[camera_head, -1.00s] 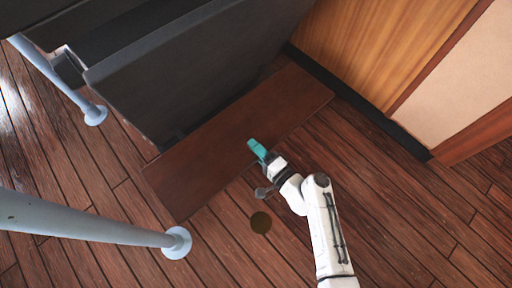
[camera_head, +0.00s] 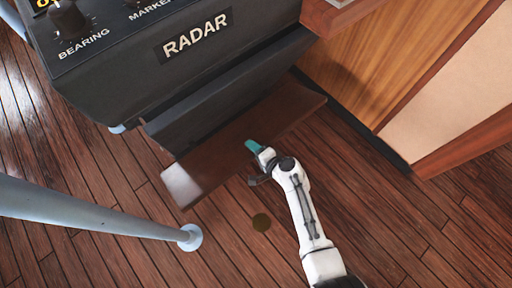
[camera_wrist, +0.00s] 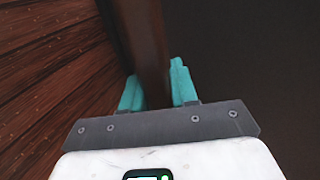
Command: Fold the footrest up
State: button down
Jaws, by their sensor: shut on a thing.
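The footrest (camera_head: 270,115) is a dark reddish-brown board at the foot of the black radar console (camera_head: 180,75). Its left end catches a pale glare, and it looks tilted, though the exact angle is hard to tell. My gripper (camera_head: 252,147), with teal fingers, is at the middle of the board's near long edge. In the wrist view the footrest (camera_wrist: 143,30) runs edge-on between the two teal fingers of my gripper (camera_wrist: 155,92), which is shut on it. The hinge side is hidden under the console.
A pale blue-grey rail post (camera_head: 90,216) meets the plank floor at left. A wood-panelled wall (camera_head: 375,60) stands at right. The plank floor to the right is clear.

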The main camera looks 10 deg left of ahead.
jog(key=w+a+r+p, duration=0.5)
jog(key=a+r+p, duration=0.1)
jog(key=r, duration=0.4)
jog(key=shift+w+a+g+h, duration=0.3)
jog(key=shift+w+a+h, duration=0.1)
jog(key=shift+a, duration=0.15)
jog(key=c, duration=1)
grip_release()
jog(key=shift+s, duration=0.1)
jog(key=shift+o, duration=0.2)
jog(key=shift+f, duration=0.15)
jog(key=shift+s, duration=0.1)
